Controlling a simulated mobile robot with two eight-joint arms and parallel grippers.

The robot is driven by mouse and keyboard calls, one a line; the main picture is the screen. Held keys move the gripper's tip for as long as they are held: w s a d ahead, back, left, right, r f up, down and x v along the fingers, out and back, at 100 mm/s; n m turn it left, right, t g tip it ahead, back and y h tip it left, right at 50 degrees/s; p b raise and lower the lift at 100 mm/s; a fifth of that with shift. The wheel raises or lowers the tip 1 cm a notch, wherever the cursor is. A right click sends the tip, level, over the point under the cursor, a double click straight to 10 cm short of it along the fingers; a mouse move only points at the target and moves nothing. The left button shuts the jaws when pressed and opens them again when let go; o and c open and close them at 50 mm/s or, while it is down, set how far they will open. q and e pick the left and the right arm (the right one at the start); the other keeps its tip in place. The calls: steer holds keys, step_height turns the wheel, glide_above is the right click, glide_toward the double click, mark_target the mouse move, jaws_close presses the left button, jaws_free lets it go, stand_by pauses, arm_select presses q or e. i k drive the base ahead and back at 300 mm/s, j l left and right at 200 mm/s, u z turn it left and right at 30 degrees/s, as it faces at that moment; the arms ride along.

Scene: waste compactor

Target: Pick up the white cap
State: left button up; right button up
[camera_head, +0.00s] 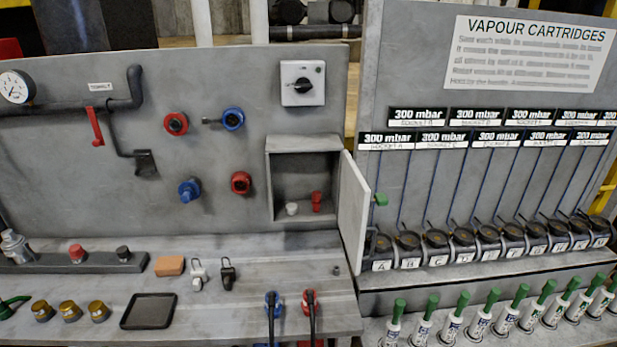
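The white cap (291,208) is a small light piece on the floor of an open box (272,181) set in the grey back panel. It stands at the left of the compartment, apart from a red piece (316,201) at its right. The box's door (352,222) is swung open to the right, with a green knob (380,199) on it. Neither of my grippers shows in the head view.
The counter holds an orange-brown block (169,266), a white lock-like piece (198,273), a black one (228,273) and a black tray (149,311). Blue (272,300) and red (309,300) fittings stand at the front. Vapour cartridges (480,323) line the right.

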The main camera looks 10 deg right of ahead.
mark_target(292, 207)
steer(key=l+u, duration=0.2)
steer(key=l, duration=1.6)
steer(key=j, duration=0.4)
